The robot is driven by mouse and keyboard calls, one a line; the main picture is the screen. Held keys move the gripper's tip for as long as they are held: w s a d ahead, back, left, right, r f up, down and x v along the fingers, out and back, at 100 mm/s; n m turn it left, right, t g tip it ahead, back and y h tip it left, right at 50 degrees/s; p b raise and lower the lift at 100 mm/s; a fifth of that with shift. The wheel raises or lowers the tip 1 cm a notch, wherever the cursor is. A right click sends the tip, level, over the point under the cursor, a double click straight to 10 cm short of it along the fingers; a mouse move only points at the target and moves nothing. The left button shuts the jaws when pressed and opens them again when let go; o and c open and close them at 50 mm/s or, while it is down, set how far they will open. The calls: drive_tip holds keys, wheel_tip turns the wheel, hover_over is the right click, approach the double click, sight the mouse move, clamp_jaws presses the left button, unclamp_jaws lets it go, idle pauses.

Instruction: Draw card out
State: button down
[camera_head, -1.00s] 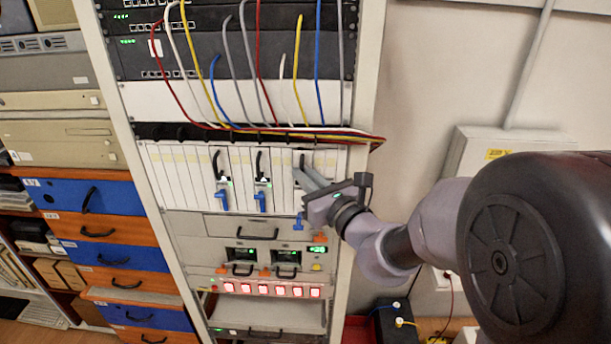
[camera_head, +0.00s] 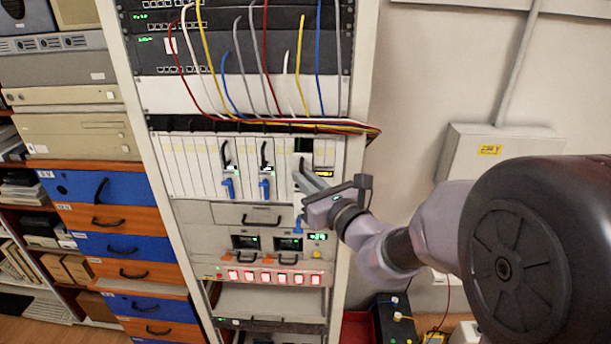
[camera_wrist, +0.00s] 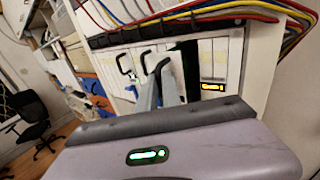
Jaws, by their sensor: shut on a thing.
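The card (camera_head: 301,163) has a white front panel and stands at the right of the row of white cards in the rack. A dark opening (camera_head: 303,146) shows above and behind it, so it appears partly out of its slot. In the wrist view the dark opening (camera_wrist: 186,68) is right of the fingers. My gripper (camera_head: 306,180) is shut on the card's black handle, which shows between the fingers in the wrist view (camera_wrist: 161,68). The fingers and wrist hide the card's lower part. A blue latch (camera_head: 298,225) hangs below it.
Two cards with black handles and blue latches (camera_head: 228,187) (camera_head: 265,187) stand to the left. A small yellow-lit display (camera_head: 323,174) is right of the card. Cables (camera_head: 290,125) droop just above the row. A wall box (camera_head: 485,165) is right of the rack.

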drive_tip(key=c, duration=1.7)
unclamp_jaws()
drive_tip(key=w, duration=0.2)
drive_tip(key=shift+w+f, duration=0.1)
drive_tip(key=shift+w, duration=0.25)
drive_tip(key=shift+o, duration=0.8)
drive_tip(key=shift+s, duration=0.15)
drive_tip(key=shift+s+r, duration=0.25)
drive_tip(key=shift+s, duration=0.3)
drive_tip(key=b+v, duration=0.9)
drive_tip(key=v, duration=0.8)
drive_tip(key=shift+s, duration=0.15)
drive_tip(key=shift+d, duration=0.15)
